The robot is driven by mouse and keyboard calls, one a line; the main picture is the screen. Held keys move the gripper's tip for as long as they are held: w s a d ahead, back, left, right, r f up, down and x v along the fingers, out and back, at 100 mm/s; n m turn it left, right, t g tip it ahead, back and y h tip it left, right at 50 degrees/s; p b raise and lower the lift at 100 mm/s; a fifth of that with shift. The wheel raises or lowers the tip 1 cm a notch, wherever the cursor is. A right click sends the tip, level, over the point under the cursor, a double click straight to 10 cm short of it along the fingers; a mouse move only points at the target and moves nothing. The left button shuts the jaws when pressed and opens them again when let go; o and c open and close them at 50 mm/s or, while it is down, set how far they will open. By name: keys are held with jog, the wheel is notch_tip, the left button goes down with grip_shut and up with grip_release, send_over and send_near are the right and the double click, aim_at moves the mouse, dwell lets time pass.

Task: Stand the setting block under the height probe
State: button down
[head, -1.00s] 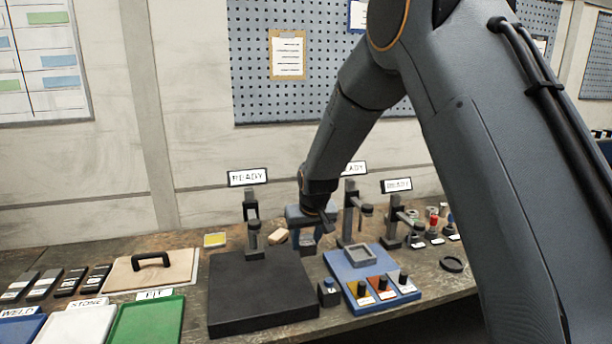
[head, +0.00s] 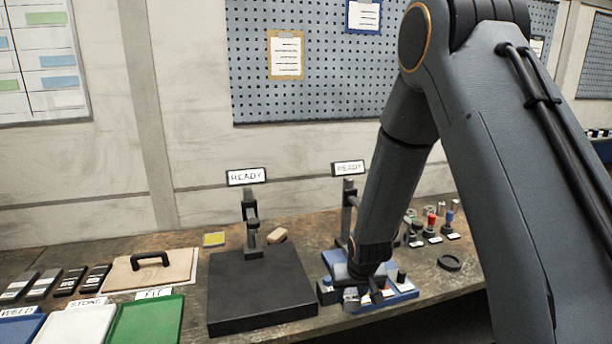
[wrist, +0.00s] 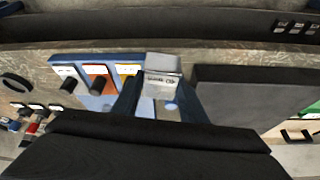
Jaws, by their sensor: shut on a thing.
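My gripper (wrist: 160,96) is shut on a pale grey metal block with small dark marking (wrist: 162,75), which I take for the setting block. In the head view the block (head: 350,295) shows partly beside my gripper (head: 364,294), low over the front left part of the blue station. Whether it touches anything below, I cannot tell. A grey probe stand (head: 250,222) with a READY sign rises at the back of the black plate (head: 260,292). A second READY stand (head: 348,208) is partly hidden behind my arm. Which one is the height probe is not clear.
The blue station (wrist: 93,58) carries coloured labels and dark knobs. A tan block (head: 277,236) lies behind the plate. A green tray (head: 148,320) is at left. The black plate's top is clear.

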jog(key=s+d+f+m, duration=0.1)
jog(key=s+d+f, duration=0.4)
jog(key=s+d, duration=0.4)
notch_tip(320, 180, down, 10)
jog(key=w+a+b, duration=0.1)
jog(key=b, duration=0.9)
jog(key=shift+w+a+h, duration=0.2)
jog(key=shift+w+h, duration=0.1)
jog(key=shift+w, duration=0.05)
jog(key=shift+f, duration=0.1)
